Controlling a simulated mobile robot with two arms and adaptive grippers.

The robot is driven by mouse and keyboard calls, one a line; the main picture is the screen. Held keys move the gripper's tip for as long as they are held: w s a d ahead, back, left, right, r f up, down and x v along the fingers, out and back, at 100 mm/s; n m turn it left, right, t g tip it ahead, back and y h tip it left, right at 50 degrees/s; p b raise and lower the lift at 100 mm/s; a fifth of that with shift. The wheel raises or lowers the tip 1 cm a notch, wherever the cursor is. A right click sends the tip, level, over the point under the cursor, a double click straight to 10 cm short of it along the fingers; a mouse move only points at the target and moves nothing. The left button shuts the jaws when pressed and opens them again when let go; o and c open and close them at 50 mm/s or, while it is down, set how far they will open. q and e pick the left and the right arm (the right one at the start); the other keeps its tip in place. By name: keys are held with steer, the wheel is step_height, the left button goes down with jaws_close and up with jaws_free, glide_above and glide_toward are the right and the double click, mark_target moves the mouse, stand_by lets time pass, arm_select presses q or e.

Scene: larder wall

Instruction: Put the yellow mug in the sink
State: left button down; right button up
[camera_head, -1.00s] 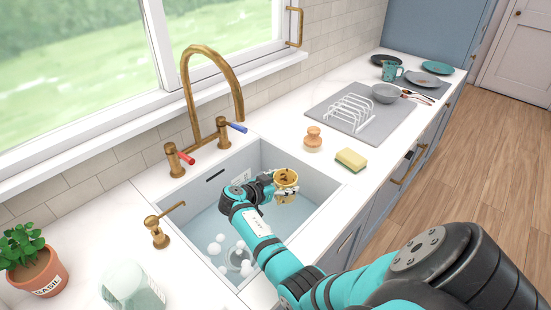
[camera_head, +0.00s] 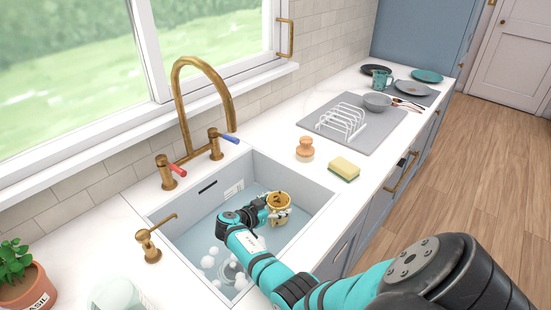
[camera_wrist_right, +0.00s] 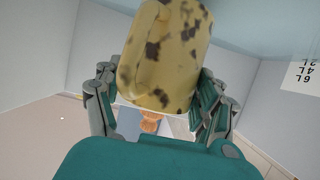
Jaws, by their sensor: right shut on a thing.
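The yellow mug (camera_head: 278,201), speckled with dark spots, is in my right gripper (camera_head: 268,206), over the sink basin. In the right wrist view the mug (camera_wrist_right: 165,55) fills the upper middle, tilted, and my right gripper's fingers (camera_wrist_right: 160,98) hold it from both sides. The sink (camera_head: 190,204) is a grey-white basin with bluish water and white suds at its near left. The mug appears inside the basin, below the rim; whether it touches the water or floor I cannot tell. My left gripper is not in view.
A brass tap (camera_head: 186,100) with red and blue handles stands behind the sink. A brass soap dispenser (camera_head: 150,246) is at its left. A wooden brush (camera_head: 305,148) and a sponge (camera_head: 344,168) lie right of it, before a drying mat (camera_head: 378,130) with a white rack (camera_head: 342,121).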

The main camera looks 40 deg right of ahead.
steer(key=shift+f+b, duration=0.25)
steer(key=shift+b, duration=0.2)
steer(key=o, duration=1)
steer(key=shift+s, duration=0.1)
steer(key=o, duration=0.4)
steer(key=shift+s+a+f, duration=0.1)
steer(key=shift+f, duration=0.1)
steer(key=shift+o, duration=0.2)
steer(key=shift+r+p, duration=0.85)
steer(key=shift+p, duration=0.4)
steer(key=w+b+v, duration=0.1)
steer(key=b+v, duration=0.2)
steer(key=v, duration=0.8)
steer(key=shift+s+a+r, duration=0.15)
steer(key=shift+s+a, duration=0.2)
steer(key=shift+a, duration=0.05)
